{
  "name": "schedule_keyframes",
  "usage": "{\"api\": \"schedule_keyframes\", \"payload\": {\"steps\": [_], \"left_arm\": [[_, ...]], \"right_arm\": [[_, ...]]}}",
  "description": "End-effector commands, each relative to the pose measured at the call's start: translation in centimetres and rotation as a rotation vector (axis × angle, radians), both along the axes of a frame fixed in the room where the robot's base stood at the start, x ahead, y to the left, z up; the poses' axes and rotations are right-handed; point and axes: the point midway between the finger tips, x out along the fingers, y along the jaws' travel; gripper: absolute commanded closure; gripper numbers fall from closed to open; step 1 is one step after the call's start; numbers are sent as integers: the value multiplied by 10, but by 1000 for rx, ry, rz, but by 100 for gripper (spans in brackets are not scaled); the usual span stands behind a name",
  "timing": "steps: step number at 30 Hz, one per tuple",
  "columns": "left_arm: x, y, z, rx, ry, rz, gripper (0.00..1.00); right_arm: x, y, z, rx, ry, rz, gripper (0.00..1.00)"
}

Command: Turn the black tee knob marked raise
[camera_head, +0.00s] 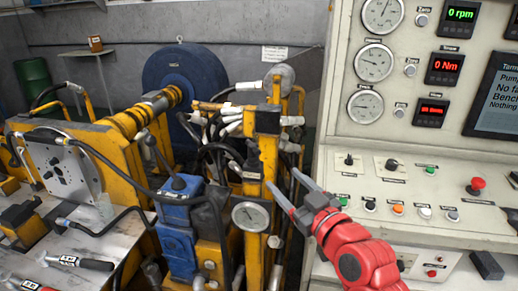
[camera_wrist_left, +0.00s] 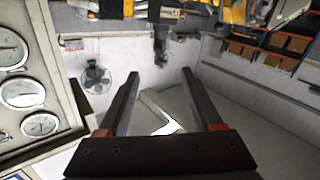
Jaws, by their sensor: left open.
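The black tee knob marked raise cannot be picked out for sure, as the labels are too small to read. Two black knobs stand on small plates on the cream control console: a left one (camera_head: 349,160) and a right one (camera_head: 392,164). My left gripper (camera_head: 282,178) is open and empty, left of these knobs and in front of the yellow machine frame. Its two fingers point up and left, away from the console. In the left wrist view the open fingers (camera_wrist_left: 160,76) have nothing between them. My right gripper is not in view.
The console (camera_head: 470,160) carries coloured buttons, a red mushroom button (camera_head: 476,185), dial gauges (camera_head: 374,62) and digital displays (camera_head: 446,68). A pressure gauge (camera_head: 250,216) and blue valve block (camera_head: 178,215) stand left of my gripper. Gauges also show in the left wrist view (camera_wrist_left: 23,93).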

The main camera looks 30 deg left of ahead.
Motion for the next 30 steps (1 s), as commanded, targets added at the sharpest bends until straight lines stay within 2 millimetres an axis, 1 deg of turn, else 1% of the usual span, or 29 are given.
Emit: {"api": "schedule_keyframes", "payload": {"steps": [1, 9, 16, 20, 23, 30], "left_arm": [[5, 11, 2, -1, 2, 7, 33], [42, 62, 3, 1, 2, 6, 33], [71, 101, 3, 4, 1, 3, 33], [81, 114, 3, 4, 1, 2, 33], [85, 119, 2, 3, -1, 0, 33], [88, 121, 2, 4, -2, -3, 33]], "right_arm": [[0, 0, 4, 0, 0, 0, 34], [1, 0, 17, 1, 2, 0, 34], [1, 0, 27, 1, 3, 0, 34], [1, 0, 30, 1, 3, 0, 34], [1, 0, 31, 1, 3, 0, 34], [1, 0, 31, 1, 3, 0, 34]]}}
